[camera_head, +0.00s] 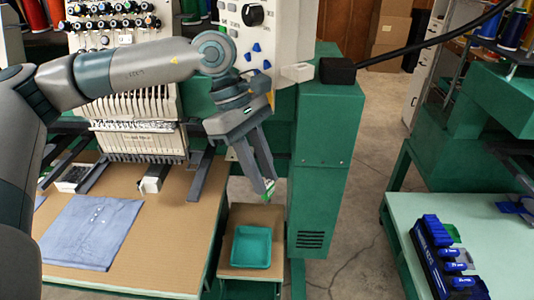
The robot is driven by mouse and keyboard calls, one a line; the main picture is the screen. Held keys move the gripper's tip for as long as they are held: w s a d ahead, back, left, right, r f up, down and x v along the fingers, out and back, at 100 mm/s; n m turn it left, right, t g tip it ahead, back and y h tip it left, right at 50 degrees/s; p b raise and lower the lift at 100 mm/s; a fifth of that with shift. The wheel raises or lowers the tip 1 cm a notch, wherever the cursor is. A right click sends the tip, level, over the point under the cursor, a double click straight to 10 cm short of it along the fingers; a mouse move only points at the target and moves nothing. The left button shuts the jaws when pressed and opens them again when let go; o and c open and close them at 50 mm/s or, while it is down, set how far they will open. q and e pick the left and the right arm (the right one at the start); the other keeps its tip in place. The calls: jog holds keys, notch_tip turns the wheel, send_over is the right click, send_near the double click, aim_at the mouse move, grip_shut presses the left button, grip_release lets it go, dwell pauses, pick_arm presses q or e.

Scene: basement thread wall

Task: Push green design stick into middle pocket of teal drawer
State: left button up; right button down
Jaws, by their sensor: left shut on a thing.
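My left gripper (267,185) comes in from the left and points down, with its fingers shut on a small green stick (270,190) at their tips. Most of the stick is hidden between the fingers. A teal open tray (252,264), which looks like the teal drawer, sits on a small brown-topped stand (231,218). The gripper and the stick show above the tray's far right side in the picture, apart from it. I cannot make out separate pockets in the tray. My right gripper is not in view.
A green machine column (325,160) stands close right of the gripper. An embroidery machine (138,125) stands behind. A folded blue shirt (90,232) lies on the brown table (150,262) at left. A blue rack (440,262) sits on the pale green table (495,235) at right.

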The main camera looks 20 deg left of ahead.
pick_arm(q)
jog(key=s+a+f+m+g+y, duration=0.1)
jog(key=s+f+m+y, duration=0.1)
jog(key=f+m, duration=0.5)
jog(key=s+a+f+m+g+y+b, duration=0.1)
jog(key=s+a+f+m+g+y, duration=0.1)
jog(key=f+m, duration=0.6)
jog(key=shift+a+b+x, duration=0.25)
jog(key=shift+b+x, duration=0.05)
jog(key=shift+x, duration=0.8)
